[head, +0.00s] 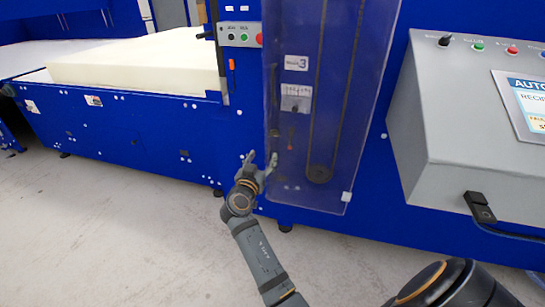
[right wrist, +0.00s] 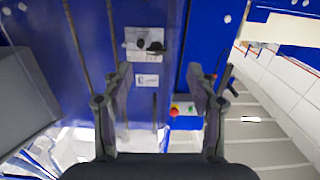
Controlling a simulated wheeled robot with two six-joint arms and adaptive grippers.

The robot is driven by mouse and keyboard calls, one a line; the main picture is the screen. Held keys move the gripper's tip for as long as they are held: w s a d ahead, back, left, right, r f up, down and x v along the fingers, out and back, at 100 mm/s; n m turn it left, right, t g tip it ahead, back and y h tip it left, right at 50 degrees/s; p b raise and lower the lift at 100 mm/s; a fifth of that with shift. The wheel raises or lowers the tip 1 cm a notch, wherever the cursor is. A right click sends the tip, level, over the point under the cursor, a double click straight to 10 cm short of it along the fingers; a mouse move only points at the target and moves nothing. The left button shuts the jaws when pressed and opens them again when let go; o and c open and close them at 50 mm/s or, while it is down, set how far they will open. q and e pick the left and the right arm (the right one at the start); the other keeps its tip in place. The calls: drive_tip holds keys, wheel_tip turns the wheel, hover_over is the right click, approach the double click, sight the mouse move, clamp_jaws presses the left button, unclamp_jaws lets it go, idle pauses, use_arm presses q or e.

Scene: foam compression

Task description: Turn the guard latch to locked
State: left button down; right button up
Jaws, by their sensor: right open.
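The guard is a clear tinted cover (head: 345,60) over a belt or chain loop on the blue machine. My right gripper (head: 262,163) is near the guard's lower left edge. In the right wrist view it (right wrist: 160,85) is open, with nothing visible between its fingers. My left gripper is not in view.
A button panel (head: 241,36) is above left of the guard. A grey control console (head: 460,120) juts out at right. A foam block (head: 140,62) lies at left. The floor (head: 120,230) is clear.

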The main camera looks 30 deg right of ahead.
sight(273, 135)
drive_tip(key=shift+m+h, duration=0.3)
drive_tip(key=shift+h, duration=0.1)
drive_tip(key=x, duration=0.3)
drive_tip(key=p+x, duration=0.1)
drive_tip(key=x, duration=0.3)
drive_tip(key=r+x, duration=0.1)
drive_tip(key=x, duration=0.2)
drive_tip(key=shift+d+r+p, duration=0.15)
drive_tip(key=shift+d+p, duration=0.1)
drive_tip(key=shift+p, duration=0.05)
drive_tip(key=c, duration=1.1)
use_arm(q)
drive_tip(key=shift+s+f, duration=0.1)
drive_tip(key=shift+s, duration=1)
use_arm(e)
drive_tip(key=shift+c, duration=0.2)
